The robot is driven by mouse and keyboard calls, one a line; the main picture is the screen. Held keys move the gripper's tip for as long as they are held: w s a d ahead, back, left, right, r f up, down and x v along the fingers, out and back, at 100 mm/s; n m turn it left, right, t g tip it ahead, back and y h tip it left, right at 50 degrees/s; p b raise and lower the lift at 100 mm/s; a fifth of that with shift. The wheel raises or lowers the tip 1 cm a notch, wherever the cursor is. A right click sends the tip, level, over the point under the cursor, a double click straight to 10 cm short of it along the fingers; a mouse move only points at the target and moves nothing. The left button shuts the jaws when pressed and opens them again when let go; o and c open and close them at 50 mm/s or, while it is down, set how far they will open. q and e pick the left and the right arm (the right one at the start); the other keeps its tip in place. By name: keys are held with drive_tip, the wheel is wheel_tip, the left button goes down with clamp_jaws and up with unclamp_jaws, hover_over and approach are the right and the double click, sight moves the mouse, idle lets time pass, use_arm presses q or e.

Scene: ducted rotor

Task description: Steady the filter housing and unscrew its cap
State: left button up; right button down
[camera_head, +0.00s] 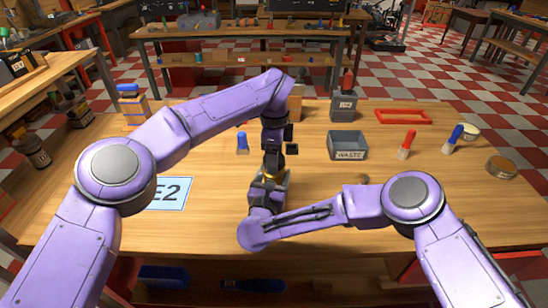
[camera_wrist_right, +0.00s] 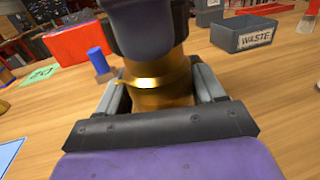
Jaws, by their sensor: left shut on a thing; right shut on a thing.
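The filter housing (camera_wrist_right: 160,85) is a brass-coloured round body with a raised ring, upright in the right wrist view. In the head view only a small brass part (camera_head: 271,173) shows between my grippers. My right gripper (camera_wrist_right: 160,95) is low and shut around the housing, one finger on each side. My left gripper (camera_head: 272,158) points down from above and is shut at the top of the housing, where the cap is. The cap itself is hidden by the left gripper, so I cannot tell how far it is turned.
A grey WASTE bin (camera_head: 347,146) stands right of the grippers, with a red tray frame (camera_head: 403,116) behind it. A blue-handled tool (camera_head: 242,143), a red-handled one (camera_head: 406,144) and a round tin (camera_head: 501,166) stand around. An E2 card (camera_head: 172,194) lies left.

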use_arm(q)
drive_tip(key=shift+r, duration=0.45)
drive_tip(key=shift+r, duration=2)
use_arm(e)
drive_tip(key=shift+c, duration=0.2)
unclamp_jaws()
